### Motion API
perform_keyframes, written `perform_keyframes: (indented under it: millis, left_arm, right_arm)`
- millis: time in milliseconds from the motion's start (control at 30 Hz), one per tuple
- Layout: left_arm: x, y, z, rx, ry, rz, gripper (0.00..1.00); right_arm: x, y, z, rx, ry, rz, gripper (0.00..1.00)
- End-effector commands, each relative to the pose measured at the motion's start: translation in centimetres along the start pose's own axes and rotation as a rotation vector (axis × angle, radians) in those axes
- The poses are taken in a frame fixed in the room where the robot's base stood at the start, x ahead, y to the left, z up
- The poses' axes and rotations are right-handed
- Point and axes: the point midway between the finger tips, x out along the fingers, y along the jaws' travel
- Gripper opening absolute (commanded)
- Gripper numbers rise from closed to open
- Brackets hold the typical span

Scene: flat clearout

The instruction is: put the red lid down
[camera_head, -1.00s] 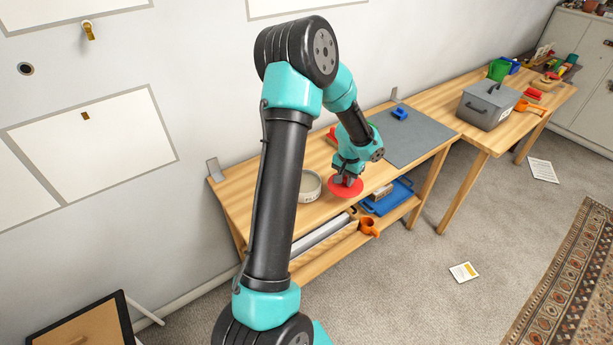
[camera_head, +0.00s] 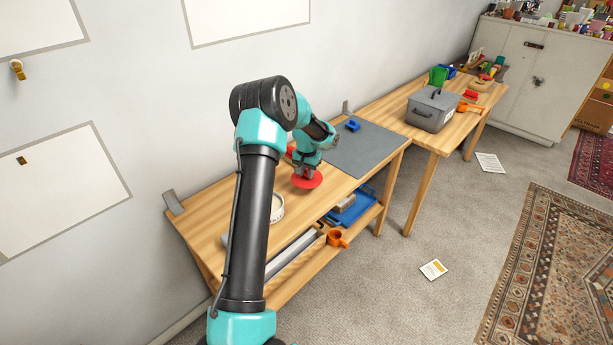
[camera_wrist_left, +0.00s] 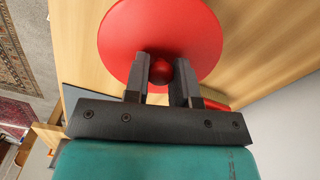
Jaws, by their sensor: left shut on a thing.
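The red lid (camera_head: 308,181) is a round red disc with a knob, at the front part of the near wooden table (camera_head: 213,228) in the head view. My left gripper (camera_head: 304,172) is above it. In the left wrist view the two dark fingers of my left gripper (camera_wrist_left: 164,75) are shut on the knob of the red lid (camera_wrist_left: 160,27). The wooden tabletop lies beyond the lid; I cannot tell whether the lid touches it. My right gripper is not in view.
A white round container (camera_head: 278,208) stands left of the lid, partly behind my arm. A grey mat (camera_head: 365,150) with a blue object (camera_head: 352,125) lies to the right. A grey box (camera_head: 432,108) stands on the farther table. A shelf below holds a blue tray (camera_head: 352,211).

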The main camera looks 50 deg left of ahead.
Motion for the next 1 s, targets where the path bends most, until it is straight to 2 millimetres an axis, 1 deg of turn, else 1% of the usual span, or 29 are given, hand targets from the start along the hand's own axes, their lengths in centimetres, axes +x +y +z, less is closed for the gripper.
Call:
perform_keyframes:
  millis: [33,100,200,567,667,833,900,1000]
  left_arm:
    - [0.2,-0.3,-0.7,-0.002,0.001,0.0,0.0]
    - [0.2,-0.8,-1.4,-0.001,0.001,-0.001,0.0]
    - [0.3,-1.1,-2.0,-0.001,0.001,-0.001,0.0]
    - [0.3,-1.1,-2.2,0.0,0.0,0.0,0.0]
    - [1.0,-1.1,-2.1,0.0,-0.001,0.0,0.0]
    - [3.1,-1.1,-2.1,0.0,-0.001,0.0,0.0]
    - [3.6,-1.1,-2.1,0.0,0.0,0.0,0.0]
    - [3.7,-1.1,-2.2,0.0,0.001,0.0,0.0]
  right_arm:
    - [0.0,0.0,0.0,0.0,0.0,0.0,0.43]
    - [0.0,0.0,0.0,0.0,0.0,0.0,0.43]
    - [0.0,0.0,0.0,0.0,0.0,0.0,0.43]
    - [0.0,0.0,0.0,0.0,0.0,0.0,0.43]
    - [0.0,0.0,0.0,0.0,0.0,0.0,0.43]
    - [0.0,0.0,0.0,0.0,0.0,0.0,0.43]
    - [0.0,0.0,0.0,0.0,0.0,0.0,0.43]
    - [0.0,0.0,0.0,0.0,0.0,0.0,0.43]
